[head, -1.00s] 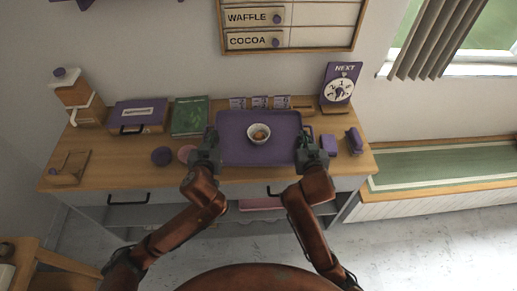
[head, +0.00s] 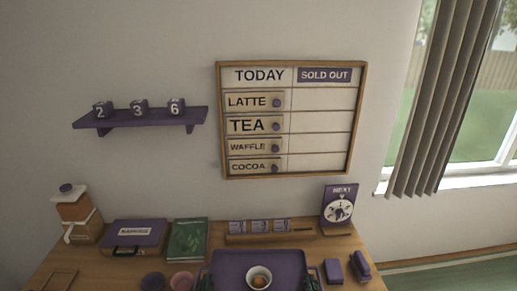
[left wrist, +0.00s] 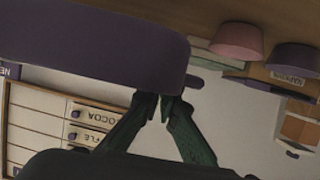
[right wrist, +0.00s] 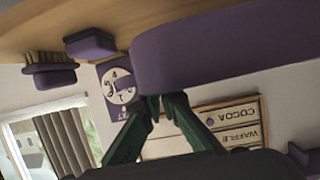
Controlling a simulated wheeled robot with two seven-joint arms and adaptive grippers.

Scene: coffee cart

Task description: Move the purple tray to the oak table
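The purple tray (head: 230,266) lies near the front of the wooden counter in the head view, cut off by the bottom edge. A white bowl with brown contents (head: 259,277) sits on it. In the left wrist view, my left gripper (left wrist: 165,100) has its fingertips close together at the edge of the tray (left wrist: 95,45). In the right wrist view, my right gripper (right wrist: 163,99) closes likewise at the opposite side of the tray (right wrist: 210,50). Both look shut on the tray, though the exact contact is partly hidden. The oak table is not identifiable.
A purple box (head: 333,270) and another purple item (head: 360,266) stand right. A green book (head: 187,240), purple case (head: 135,234), dispenser (head: 76,215) and dial sign (head: 339,207) line the back.

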